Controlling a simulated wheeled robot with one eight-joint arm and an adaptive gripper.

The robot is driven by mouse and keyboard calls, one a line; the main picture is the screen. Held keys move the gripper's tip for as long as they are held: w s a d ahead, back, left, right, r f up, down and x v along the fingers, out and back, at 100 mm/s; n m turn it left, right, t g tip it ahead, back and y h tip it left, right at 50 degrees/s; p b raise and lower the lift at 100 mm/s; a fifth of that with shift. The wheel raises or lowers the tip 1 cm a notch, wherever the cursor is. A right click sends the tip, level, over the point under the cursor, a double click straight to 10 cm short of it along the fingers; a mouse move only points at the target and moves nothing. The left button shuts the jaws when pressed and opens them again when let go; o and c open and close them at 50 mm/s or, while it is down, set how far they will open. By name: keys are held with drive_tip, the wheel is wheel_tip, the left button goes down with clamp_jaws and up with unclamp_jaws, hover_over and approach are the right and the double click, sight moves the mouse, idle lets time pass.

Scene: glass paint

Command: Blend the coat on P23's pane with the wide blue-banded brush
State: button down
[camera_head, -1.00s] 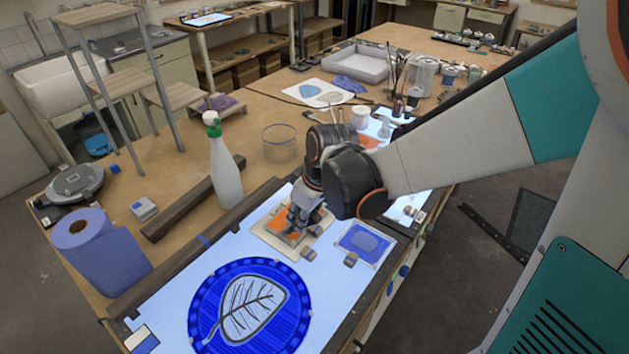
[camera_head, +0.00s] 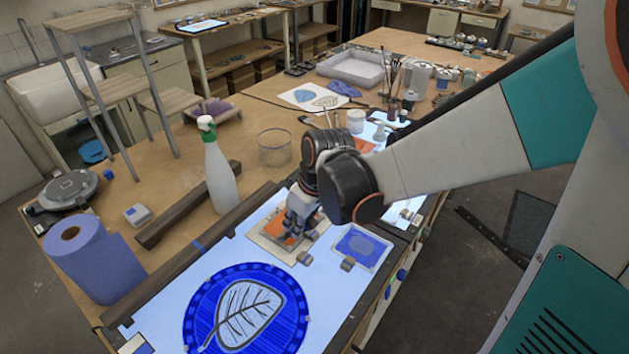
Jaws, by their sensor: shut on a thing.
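My gripper (camera_head: 291,232) is low over a small pane with an orange patch (camera_head: 272,232) on the lit table. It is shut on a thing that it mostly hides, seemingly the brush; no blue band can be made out. The fingertips cover the right part of the orange patch, and I cannot tell whether the bristles touch it. A small pane with a blue patch (camera_head: 361,244) lies to the right. A round blue pane with a leaf drawing (camera_head: 245,313) lies in front. No label P23 is readable.
A spray bottle (camera_head: 220,178), a blue paper roll (camera_head: 92,256) and a dark bar (camera_head: 180,213) stand or lie to the left. A glass jar (camera_head: 274,147) is behind. Small dark blocks (camera_head: 304,258) sit by the panes. Pots and brushes (camera_head: 392,75) stand farther back.

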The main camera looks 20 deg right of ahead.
drive_tip(key=shift+s+f, duration=0.1)
drive_tip(key=shift+f, duration=0.1)
idle(0.5)
drive_tip(key=shift+w+d+r+b, duration=0.65)
drive_tip(key=shift+w+d, duration=3.1)
drive_tip(key=shift+d, duration=1.2)
drive_tip(key=shift+w+a, duration=0.75)
drive_tip(key=shift+w, duration=0.25)
drive_tip(key=shift+w+a, duration=0.75)
drive_tip(key=shift+w, duration=0.2)
drive_tip(key=shift+f+b, duration=0.1)
drive_tip(key=shift+b, duration=0.25)
drive_tip(key=shift+f, duration=0.35)
drive_tip(key=shift+f+b, duration=0.25)
drive_tip(key=shift+b, duration=0.2)
drive_tip(key=shift+a, duration=0.1)
